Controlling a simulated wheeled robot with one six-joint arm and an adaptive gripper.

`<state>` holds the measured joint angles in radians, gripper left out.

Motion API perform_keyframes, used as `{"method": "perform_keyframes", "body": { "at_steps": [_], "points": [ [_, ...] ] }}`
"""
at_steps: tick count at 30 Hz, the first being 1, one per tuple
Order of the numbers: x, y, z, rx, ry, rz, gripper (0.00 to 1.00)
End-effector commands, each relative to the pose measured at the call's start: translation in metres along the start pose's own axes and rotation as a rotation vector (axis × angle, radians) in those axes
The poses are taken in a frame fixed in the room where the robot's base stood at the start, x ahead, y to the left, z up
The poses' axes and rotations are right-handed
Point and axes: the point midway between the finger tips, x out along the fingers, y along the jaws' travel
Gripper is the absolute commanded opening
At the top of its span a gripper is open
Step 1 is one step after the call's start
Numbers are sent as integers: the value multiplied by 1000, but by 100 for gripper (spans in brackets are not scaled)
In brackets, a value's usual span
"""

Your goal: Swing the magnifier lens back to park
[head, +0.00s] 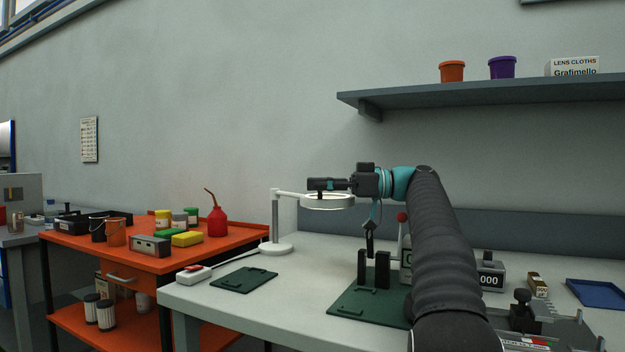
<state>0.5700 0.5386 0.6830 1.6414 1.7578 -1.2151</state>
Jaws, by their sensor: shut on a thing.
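The magnifier has a white round base (276,248), a grey upright post and a white arm (290,192) reaching right to a ring-shaped lens (328,205). The lens lies roughly flat, well above the bench, between its post and the black posts of a fixture. My gripper (314,184) comes in from the right, dark and nearly level, just above the lens ring. It is shut on the magnifier lens, near where the arm meets the ring. The exact contact is too small to make out, and the fingertips are hard to separate.
Black posts (381,270) stand on a green mat (350,306) below my wrist, with a red-knobbed lever (402,217) behind. A second green mat (244,280) and a white switch box (194,274) lie at the bench's left. An orange cart (130,255) stands beyond.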

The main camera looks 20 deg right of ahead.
Motion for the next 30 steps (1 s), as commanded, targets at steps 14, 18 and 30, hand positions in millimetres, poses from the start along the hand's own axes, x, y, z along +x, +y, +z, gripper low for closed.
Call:
{"method": "perform_keyframes", "body": {
  "at_steps": [14, 18, 30],
  "points": [
    [0, 0, 2, 1, -2, -3, 49],
    [0, 0, 1, 1, -2, -2, 49],
    [11, -5, 4, -1, -4, 5, 49]
  ]
}}
